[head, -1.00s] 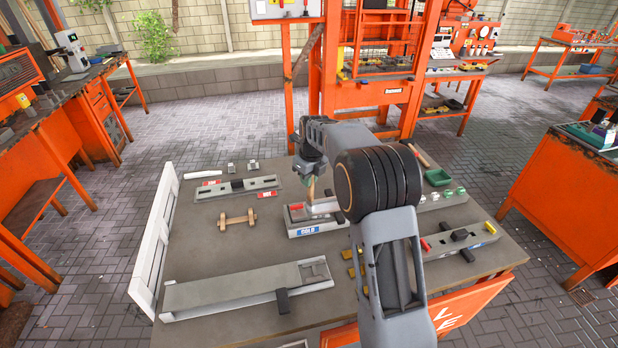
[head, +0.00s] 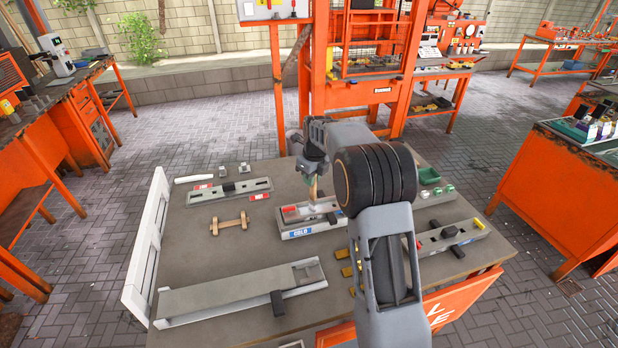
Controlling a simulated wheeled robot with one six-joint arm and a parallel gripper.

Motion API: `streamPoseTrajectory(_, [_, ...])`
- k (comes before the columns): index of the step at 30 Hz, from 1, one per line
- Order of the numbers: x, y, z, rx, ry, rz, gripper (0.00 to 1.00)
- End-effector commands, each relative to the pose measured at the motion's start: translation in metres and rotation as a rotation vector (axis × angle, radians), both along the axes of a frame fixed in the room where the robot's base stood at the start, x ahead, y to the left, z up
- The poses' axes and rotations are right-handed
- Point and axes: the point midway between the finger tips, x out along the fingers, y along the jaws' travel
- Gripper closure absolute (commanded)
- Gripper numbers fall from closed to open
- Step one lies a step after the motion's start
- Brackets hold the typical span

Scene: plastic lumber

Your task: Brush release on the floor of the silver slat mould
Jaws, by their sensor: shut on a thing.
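My gripper (head: 314,177) is shut on a brush (head: 313,189) with a light wooden handle, held pointing down. It is over the grey tray labelled COLD (head: 297,230), which has a red piece at its left end. The brush tip is small, and I cannot tell whether it touches the tray. A long silvery mould (head: 170,318) lies front left, well apart from my gripper. It has a flat grey floor or plate, a raised right end and a dark clamp (head: 278,302) on its near side. My arm hides part of the table's right side.
A slotted grey fixture (head: 229,192) and a wooden dumbbell-shaped piece (head: 229,221) lie back left. A white panel (head: 147,243) stands along the left edge. Another grey fixture (head: 452,236) and a green bin (head: 429,176) are on the right. An orange frame (head: 318,70) rises behind.

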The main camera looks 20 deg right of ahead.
Motion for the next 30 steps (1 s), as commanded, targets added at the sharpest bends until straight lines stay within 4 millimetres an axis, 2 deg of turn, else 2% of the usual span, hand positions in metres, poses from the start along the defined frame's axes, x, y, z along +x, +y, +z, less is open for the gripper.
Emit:
streamPoseTrajectory(15, [0.0, -0.03, 0.0, 0.0, 0.0, -0.002, 1.0])
streamPoseTrajectory(30, [0.0, -0.047, -0.001, 0.0, 0.0, -0.002, 1.0])
